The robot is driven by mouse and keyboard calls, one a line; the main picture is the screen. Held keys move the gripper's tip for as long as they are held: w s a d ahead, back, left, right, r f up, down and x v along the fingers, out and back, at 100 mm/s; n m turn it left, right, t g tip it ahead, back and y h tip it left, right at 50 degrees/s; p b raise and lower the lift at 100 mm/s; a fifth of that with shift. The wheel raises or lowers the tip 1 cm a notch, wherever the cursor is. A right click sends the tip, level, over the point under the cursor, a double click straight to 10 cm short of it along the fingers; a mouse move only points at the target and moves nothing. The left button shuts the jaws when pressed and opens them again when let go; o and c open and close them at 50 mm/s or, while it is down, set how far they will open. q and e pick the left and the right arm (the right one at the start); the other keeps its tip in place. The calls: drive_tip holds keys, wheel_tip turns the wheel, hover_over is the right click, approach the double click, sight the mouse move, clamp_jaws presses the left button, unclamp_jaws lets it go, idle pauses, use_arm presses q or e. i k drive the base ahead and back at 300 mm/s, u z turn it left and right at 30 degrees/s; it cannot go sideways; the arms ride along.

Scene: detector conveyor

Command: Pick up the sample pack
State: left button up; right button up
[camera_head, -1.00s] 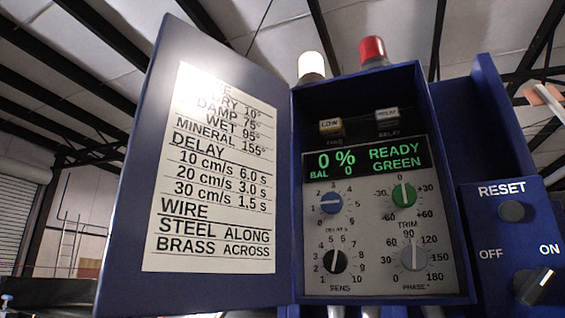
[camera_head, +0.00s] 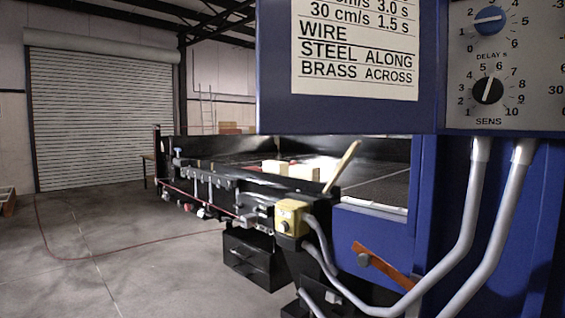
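Neither of my grippers shows in the head view.
A yellow box (camera_head: 291,217) sits at the conveyor's near side, with grey conduits (camera_head: 470,225) running to the cabinet. A tan stick (camera_head: 342,166) rises beside it. An orange lever (camera_head: 385,268) is lower right. The floor (camera_head: 120,240) at left is mostly clear, before a roller shutter (camera_head: 100,110).

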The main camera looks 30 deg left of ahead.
sight(270, 166)
drive_tip(key=u, duration=2)
drive_tip(key=i, duration=4.95)
drive_tip(key=z, duration=4.1)
drive_tip(key=i, duration=0.5)
drive_tip(key=z, duration=0.15)
